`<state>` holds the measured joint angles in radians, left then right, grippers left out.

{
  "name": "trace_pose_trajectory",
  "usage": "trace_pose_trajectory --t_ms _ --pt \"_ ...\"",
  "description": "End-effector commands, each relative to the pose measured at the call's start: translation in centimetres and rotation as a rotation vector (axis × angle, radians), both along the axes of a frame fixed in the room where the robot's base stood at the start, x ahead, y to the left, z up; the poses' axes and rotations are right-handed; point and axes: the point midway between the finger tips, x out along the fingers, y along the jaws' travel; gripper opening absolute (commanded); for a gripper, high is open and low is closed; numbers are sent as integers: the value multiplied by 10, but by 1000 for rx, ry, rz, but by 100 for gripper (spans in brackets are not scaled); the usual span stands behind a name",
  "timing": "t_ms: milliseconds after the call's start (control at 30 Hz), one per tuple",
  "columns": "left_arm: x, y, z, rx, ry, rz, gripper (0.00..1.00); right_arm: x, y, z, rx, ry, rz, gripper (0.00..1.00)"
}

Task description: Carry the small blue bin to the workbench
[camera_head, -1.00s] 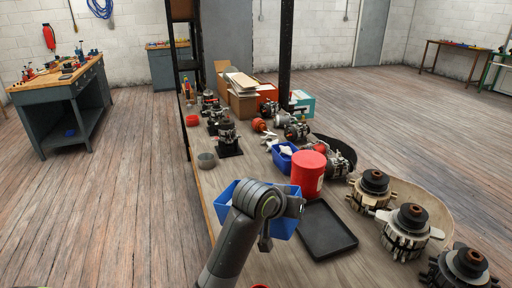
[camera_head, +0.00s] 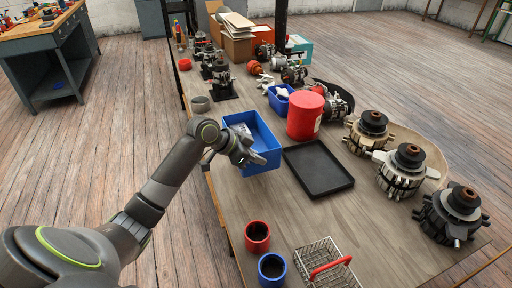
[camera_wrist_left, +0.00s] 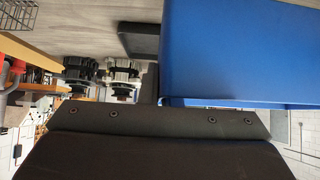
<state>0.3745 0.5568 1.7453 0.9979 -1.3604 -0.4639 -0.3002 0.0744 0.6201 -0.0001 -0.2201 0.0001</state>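A blue bin (camera_head: 266,135) stands on the wooden-topped table near its left edge, with a greyish item visible inside. My left gripper (camera_head: 250,158) is at the bin's near side, overlapping its front wall in the head view. The bin wall (camera_wrist_left: 235,50) fills the upper right of the left wrist view, very close to the gripper. The fingertips are hidden there, so I cannot tell whether they are closed on the wall. A second, smaller-looking blue bin (camera_head: 277,104) holds white items farther back. My right gripper is not in view.
A red canister (camera_head: 305,116) and black tray (camera_head: 318,168) are right of the bin. Red and blue cups (camera_head: 257,236) and a wire basket (camera_head: 325,266) are nearer. Alternator parts (camera_head: 405,172) line the right. A workbench (camera_head: 45,45) stands back left across open floor.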

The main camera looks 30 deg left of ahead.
Motion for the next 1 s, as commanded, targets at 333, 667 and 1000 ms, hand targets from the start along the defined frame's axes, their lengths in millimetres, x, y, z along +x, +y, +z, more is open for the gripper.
trace_pose_trajectory --t_ms 333,667,1000 --pt "0 -1 -49 0 -1 1 0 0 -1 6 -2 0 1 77" --pt "0 -1 -85 0 0 2 0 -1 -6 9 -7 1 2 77" --pt "-1 0 -89 0 4 3 20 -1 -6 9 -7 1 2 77"
